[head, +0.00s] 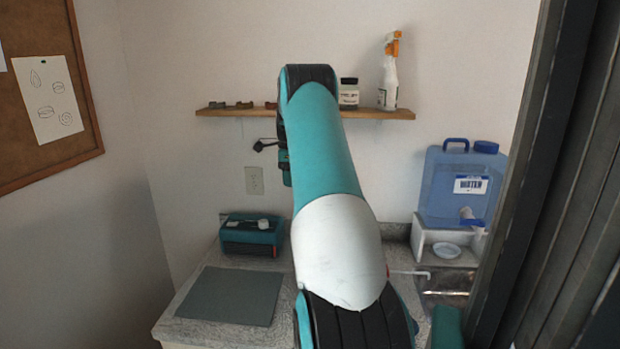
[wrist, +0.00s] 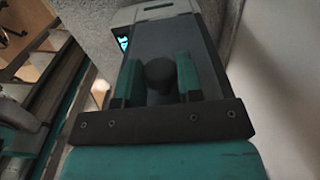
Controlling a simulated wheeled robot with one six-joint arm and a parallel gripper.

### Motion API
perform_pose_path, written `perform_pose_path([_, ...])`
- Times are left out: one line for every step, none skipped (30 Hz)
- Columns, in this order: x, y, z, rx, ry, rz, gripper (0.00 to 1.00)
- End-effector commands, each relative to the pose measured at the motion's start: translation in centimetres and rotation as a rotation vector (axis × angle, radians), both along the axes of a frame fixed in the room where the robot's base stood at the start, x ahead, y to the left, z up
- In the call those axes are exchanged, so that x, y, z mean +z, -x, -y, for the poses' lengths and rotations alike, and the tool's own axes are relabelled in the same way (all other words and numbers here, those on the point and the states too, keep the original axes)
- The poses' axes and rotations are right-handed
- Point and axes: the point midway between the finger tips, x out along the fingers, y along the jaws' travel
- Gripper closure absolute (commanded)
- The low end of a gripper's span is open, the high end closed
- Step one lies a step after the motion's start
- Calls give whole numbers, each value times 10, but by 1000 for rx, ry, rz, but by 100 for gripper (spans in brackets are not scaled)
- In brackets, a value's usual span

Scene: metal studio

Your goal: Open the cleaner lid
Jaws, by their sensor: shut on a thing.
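In the wrist view, the cleaner (wrist: 151,12) has a pale end with a small lit blue display. Its flat dark grey lid (wrist: 180,40) carries a round black knob (wrist: 160,72). My gripper (wrist: 159,76) has one teal finger on each side of the knob and is shut on it. The lid looks seated on the cleaner, though its far edges are partly hidden by my gripper. In the head view, my own arm fills the middle and hides the gripper, and I cannot make out the cleaner there.
A teal box-shaped device (head: 250,238) and a grey mat (head: 231,296) are on the speckled counter at left. A blue water container (head: 461,183) stands on a white stand at right. A wooden shelf (head: 300,113) holds a spray bottle (head: 389,80) and a jar (head: 348,95).

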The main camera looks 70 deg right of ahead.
Motion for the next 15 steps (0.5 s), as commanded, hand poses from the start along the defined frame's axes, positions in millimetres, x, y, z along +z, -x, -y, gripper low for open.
perform_pose_path([-1,-11,-7,12,5,-20,100])
perform_pose_path([-2,-15,-9,16,9,-33,100])
perform_pose_path([-2,-19,-11,17,15,-48,100])
perform_pose_path([-2,-22,-13,19,19,-58,100])
perform_pose_path([-3,-25,-14,20,22,-68,100])
perform_pose_path([-4,-28,-16,21,24,-79,100])
perform_pose_path([-5,-29,-16,22,27,-87,100])
perform_pose_path([-5,-31,-17,22,29,-94,100])
perform_pose_path([-5,-32,-18,21,31,-101,100])
perform_pose_path([-5,-33,-18,22,32,-106,100])
perform_pose_path([-6,-34,-19,23,34,-111,100])
perform_pose_path([-7,-35,-19,22,35,-116,100])
perform_pose_path([-7,-35,-19,22,36,-118,100])
perform_pose_path([-7,-36,-19,22,36,-120,100])
perform_pose_path([-7,-36,-19,21,37,-121,100])
